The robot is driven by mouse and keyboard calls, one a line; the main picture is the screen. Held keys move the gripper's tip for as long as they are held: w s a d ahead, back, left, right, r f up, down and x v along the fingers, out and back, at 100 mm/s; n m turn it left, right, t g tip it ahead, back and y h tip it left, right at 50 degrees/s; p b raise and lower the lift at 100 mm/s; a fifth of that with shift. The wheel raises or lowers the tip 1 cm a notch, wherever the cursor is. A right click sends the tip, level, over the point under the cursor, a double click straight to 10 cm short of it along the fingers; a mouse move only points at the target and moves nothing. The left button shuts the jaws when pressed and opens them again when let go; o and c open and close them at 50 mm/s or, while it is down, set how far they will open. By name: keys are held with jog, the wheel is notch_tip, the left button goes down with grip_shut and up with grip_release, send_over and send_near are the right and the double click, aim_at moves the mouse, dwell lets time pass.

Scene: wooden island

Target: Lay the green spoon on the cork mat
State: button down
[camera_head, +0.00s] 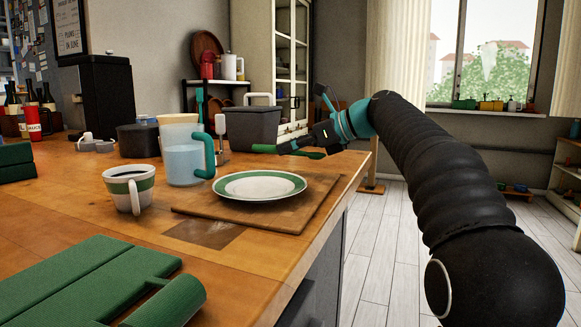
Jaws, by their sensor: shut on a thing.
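The green spoon (309,154) is held level above the far right part of the wooden island. My gripper (287,148) is shut on it, with green showing on both sides of the dark fingers. Below and nearer lies a flat tan mat (322,192) with a white, green-banded plate (260,186) on it. A small darker brown square (205,233) lies flat just in front of the mat. I cannot tell for sure which of the two is cork. The spoon is apart from both, and the fingers partly hide its middle.
A striped cup (130,189), a blue pitcher (184,166) with a teal handle and a grey bin (253,128) stand left of and behind the plate. The island's right edge (318,245) is close to the mat.

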aim_at(318, 153)
jog(key=shift+f+b, duration=0.7)
jog(key=shift+f, duration=1.25)
jog(key=shift+f, duration=0.1)
jog(key=c, duration=1)
grip_release()
jog(key=p+v, duration=0.1)
jog(key=v, duration=1.1)
jog(key=shift+p, duration=0.3)
jog(key=shift+s, duration=0.1)
